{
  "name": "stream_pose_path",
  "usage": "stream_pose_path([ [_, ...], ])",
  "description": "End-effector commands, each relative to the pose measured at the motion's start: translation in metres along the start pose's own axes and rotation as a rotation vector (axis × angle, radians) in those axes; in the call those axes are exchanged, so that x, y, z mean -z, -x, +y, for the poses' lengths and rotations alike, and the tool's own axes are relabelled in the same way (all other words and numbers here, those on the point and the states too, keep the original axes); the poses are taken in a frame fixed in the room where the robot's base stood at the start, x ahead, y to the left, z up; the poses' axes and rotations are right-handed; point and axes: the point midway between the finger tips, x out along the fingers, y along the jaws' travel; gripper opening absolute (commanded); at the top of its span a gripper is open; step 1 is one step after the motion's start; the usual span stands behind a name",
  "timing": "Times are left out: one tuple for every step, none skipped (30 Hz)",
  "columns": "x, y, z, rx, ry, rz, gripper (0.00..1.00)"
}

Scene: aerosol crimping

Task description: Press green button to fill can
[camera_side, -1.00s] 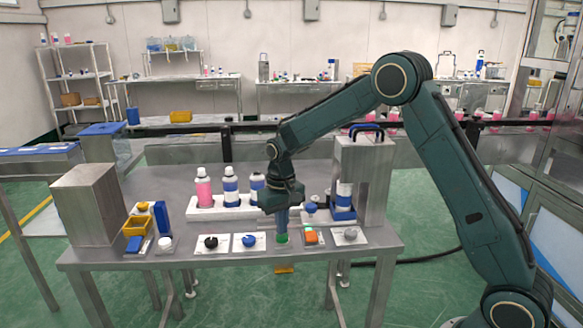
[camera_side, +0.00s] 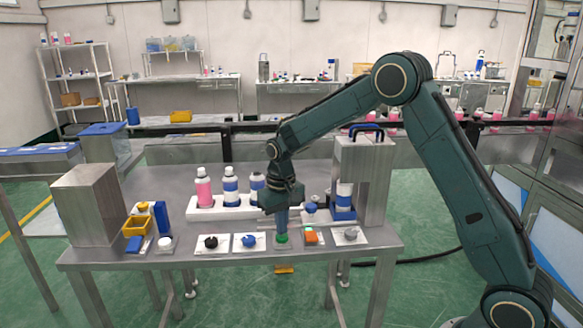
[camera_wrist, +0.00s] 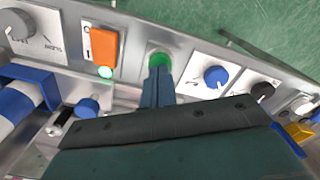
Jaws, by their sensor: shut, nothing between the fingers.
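The green button (camera_side: 282,239) is on the front panel of the table, between a blue knob and an orange switch. It also shows in the wrist view (camera_wrist: 160,59). My gripper (camera_side: 282,231) points down over the button, fingers shut and empty. In the wrist view the fingertips (camera_wrist: 159,70) overlap the near edge of the button; whether they touch it or hover just above is hard to tell. A white and blue can (camera_side: 343,196) stands in the blue holder (camera_side: 343,214) of the metal station (camera_side: 376,180), right of my gripper.
An orange switch (camera_wrist: 104,46) with a lit green lamp (camera_wrist: 105,72) lies beside the button. Blue (camera_side: 249,240) and black (camera_side: 211,242) knobs are to the left, a grey knob (camera_side: 350,234) to the right. Several bottles stand in a white rack (camera_side: 215,213) behind.

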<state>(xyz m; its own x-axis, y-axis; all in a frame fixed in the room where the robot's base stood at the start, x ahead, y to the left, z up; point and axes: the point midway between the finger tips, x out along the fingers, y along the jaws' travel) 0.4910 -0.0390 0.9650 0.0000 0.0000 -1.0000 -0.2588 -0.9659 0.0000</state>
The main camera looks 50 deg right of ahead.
Motion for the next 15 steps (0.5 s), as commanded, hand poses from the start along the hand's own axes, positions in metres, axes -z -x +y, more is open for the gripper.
stream_pose_path([
  [0.0000, 0.0000, 0.0000, 0.000, 0.000, 0.000, 0.00],
  [0.0000, 0.0000, 0.0000, 0.000, 0.000, 0.000, 0.00],
  [0.0000, 0.0000, 0.0000, 0.000, 0.000, 0.000, 0.00],
  [0.0000, 0.0000, 0.0000, 0.000, 0.000, 0.000, 0.00],
  [0.0000, 0.0000, 0.0000, 0.000, 0.000, 0.000, 0.00],
  [0.0000, -0.0001, 0.0000, 0.000, 0.000, 0.000, 0.00],
  [0.0000, -0.0002, 0.0000, 0.000, 0.000, 0.000, 0.00],
  [0.0000, -0.0003, 0.0000, 0.000, 0.000, 0.000, 0.00],
  [0.0000, -0.0006, 0.0000, 0.000, 0.000, 0.000, 0.00],
  [0.0000, -0.0009, 0.0000, 0.000, 0.000, 0.000, 0.00],
  [0.0000, -0.0012, 0.0000, 0.000, 0.000, 0.000, 0.00],
  [0.0000, -0.0017, 0.0000, 0.000, 0.000, 0.000, 0.00],
  [0.0000, -0.0021, 0.0000, 0.000, 0.000, 0.000, 0.00],
  [0.0000, -0.0025, 0.0000, 0.000, 0.000, -0.001, 0.00],
  [0.0000, -0.0031, 0.0000, 0.000, 0.000, -0.001, 0.00],
])
